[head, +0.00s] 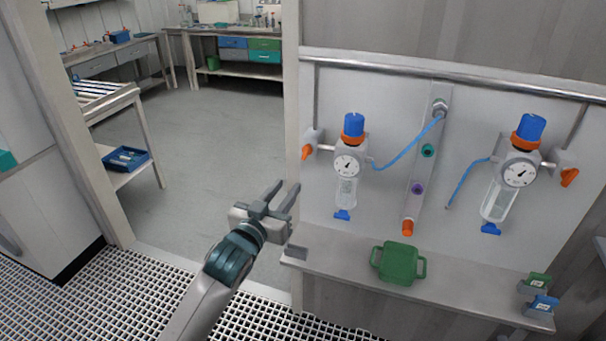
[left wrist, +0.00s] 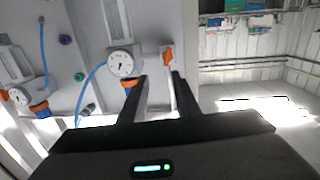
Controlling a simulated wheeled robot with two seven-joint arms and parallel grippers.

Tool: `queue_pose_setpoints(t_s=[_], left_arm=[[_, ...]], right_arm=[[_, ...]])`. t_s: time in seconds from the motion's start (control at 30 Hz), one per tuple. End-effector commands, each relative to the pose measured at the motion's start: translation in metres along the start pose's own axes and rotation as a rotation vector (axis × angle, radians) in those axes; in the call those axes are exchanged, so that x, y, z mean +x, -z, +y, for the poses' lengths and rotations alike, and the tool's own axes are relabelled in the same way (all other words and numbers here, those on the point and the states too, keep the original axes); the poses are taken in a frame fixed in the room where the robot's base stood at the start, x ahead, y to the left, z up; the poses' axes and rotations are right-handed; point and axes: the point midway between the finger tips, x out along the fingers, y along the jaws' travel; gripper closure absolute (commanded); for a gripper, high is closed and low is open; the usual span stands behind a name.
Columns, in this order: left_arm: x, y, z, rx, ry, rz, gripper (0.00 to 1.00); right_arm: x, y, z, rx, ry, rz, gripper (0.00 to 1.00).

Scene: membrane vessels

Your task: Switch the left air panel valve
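The left air panel valve is an orange handle (head: 306,152) on a grey block at the left end of the left regulator (head: 348,165), which has a blue knob and a round gauge. In the left wrist view the orange handle (left wrist: 168,56) shows just beyond the fingertips, beside the gauge (left wrist: 122,64). My left gripper (head: 283,192) is below and left of the valve in the head view, with its two fingers apart and nothing between them. It does not appear to touch the handle. My right gripper is not in view.
A second regulator (head: 518,170) with its own orange handle (head: 569,177) is on the right of the panel. Below, a shelf (head: 460,284) bears a green container (head: 398,263). A metal rail (head: 450,70) runs above. The doorway's floor (head: 215,130) at left is open.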

Motion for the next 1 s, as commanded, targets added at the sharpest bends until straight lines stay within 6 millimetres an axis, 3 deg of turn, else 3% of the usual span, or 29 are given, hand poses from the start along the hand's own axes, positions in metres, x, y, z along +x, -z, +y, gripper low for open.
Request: queue_pose_setpoints(t_s=[0.03, 0.2, 0.73, 1.0], left_arm=[[-0.002, -0.008, -0.003, 0.090, 0.011, 0.009, 0.71], [-0.009, -0.004, -0.007, 0.279, 0.047, 0.022, 0.71], [-0.010, 0.000, -0.009, 0.322, 0.058, 0.025, 0.71], [0.010, 0.002, -0.010, 0.320, 0.058, 0.024, 0.71]], right_arm=[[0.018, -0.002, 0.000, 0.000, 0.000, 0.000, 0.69], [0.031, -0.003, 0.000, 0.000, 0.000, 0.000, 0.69], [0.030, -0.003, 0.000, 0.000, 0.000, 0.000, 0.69], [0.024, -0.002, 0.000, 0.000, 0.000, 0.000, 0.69]])
